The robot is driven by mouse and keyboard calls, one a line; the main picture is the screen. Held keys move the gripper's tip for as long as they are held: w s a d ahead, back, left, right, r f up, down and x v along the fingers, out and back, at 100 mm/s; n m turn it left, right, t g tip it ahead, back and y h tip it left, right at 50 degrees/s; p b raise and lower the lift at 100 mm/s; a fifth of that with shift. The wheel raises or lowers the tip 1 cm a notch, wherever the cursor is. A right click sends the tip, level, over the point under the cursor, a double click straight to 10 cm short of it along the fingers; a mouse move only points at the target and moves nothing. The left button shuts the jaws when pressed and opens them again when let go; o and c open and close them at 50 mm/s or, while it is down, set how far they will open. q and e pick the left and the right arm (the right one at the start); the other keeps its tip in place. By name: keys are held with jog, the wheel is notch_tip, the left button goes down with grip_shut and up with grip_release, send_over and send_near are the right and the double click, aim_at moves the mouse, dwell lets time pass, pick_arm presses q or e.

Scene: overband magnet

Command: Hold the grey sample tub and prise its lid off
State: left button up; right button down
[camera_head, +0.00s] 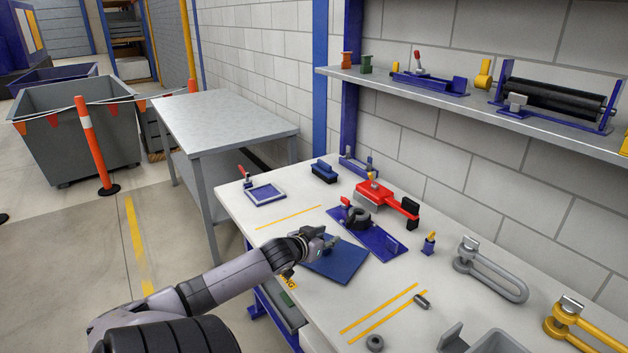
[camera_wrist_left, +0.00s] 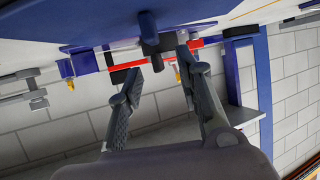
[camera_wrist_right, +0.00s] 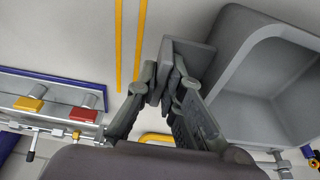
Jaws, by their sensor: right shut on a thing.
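A grey open container (camera_head: 490,344), which looks like the tub, is cut off at the bottom edge of the head view. Its empty inside and rim (camera_wrist_right: 225,55) show in the right wrist view, with no lid over the opening. My right gripper (camera_wrist_right: 165,82) is shut on a grey flat piece (camera_wrist_right: 190,52) beside the container. I cannot tell whether this piece is the lid or part of the container. The piece also shows in the head view (camera_head: 450,338). My left gripper (camera_head: 326,242) is open and empty above a blue mat (camera_head: 338,262); its fingers stand apart in the left wrist view (camera_wrist_left: 158,68).
Behind the mat are a blue plate with a black ring (camera_head: 358,217) and a red tool (camera_head: 385,198). A small grey cylinder (camera_head: 422,301) lies near yellow lines. A shelf (camera_head: 450,108) overhangs the back.

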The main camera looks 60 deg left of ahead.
pick_arm(q)
jog(key=v, duration=1)
jog(key=shift+s+r, duration=0.2)
jog(key=shift+s, duration=0.15)
jog(key=shift+d, duration=0.15)
pick_arm(e)
jog(key=c, duration=1.6)
grip_release()
jog(key=shift+c, duration=0.2)
jog(key=shift+r, duration=0.1)
